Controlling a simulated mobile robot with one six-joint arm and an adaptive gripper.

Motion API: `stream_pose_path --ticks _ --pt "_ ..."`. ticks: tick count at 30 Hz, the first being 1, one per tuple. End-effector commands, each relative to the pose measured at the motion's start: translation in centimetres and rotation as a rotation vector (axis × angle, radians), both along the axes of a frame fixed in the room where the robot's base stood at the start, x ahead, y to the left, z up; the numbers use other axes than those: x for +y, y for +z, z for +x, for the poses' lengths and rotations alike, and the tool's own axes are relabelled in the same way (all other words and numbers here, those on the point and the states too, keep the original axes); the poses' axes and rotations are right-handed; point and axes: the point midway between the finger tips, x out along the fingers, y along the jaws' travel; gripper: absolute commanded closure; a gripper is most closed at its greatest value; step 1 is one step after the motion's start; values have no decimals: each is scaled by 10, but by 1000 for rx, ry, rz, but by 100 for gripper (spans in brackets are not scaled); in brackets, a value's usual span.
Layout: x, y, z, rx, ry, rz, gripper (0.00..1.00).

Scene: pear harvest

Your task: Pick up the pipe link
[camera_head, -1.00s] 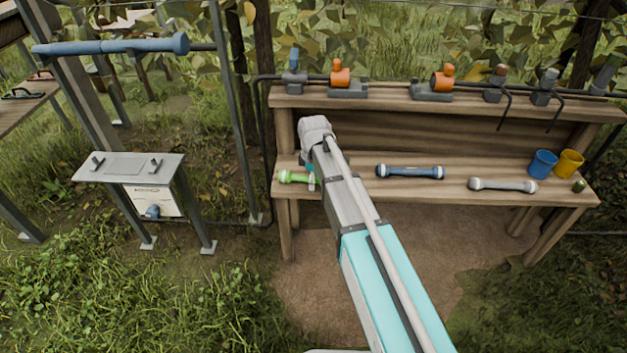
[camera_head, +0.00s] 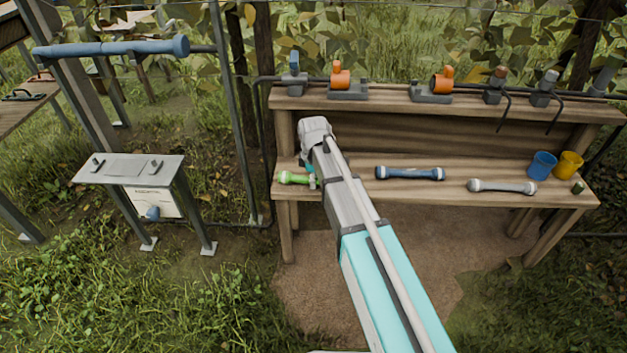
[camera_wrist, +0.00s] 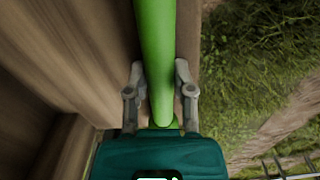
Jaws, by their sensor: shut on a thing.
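The green pipe link (camera_head: 293,178) lies at the left end of the bench's lower shelf in the head view, partly hidden by my arm. In the wrist view the green pipe link (camera_wrist: 155,60) runs up from between the fingers to the top edge. My gripper (camera_wrist: 160,88) is shut on it, one grey finger on each side. A blue pipe link (camera_head: 410,173) and a grey pipe link (camera_head: 501,186) lie further right on the same shelf.
The wooden bench (camera_head: 440,194) has valve fittings along its upper shelf. A blue cup (camera_head: 542,165) and a yellow cup (camera_head: 568,165) stand at its right end. A small metal stand (camera_head: 128,169) is on the grass at left. A blue pipe (camera_head: 110,46) crosses at upper left.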

Motion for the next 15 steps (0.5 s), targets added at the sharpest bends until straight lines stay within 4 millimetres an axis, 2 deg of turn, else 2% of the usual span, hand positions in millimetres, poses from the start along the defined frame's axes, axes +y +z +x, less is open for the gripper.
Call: stream_pose_path --ticks 12,15 --pt "0 32 0 2 1 0 100" --pt "-3 43 -11 2 1 0 100"
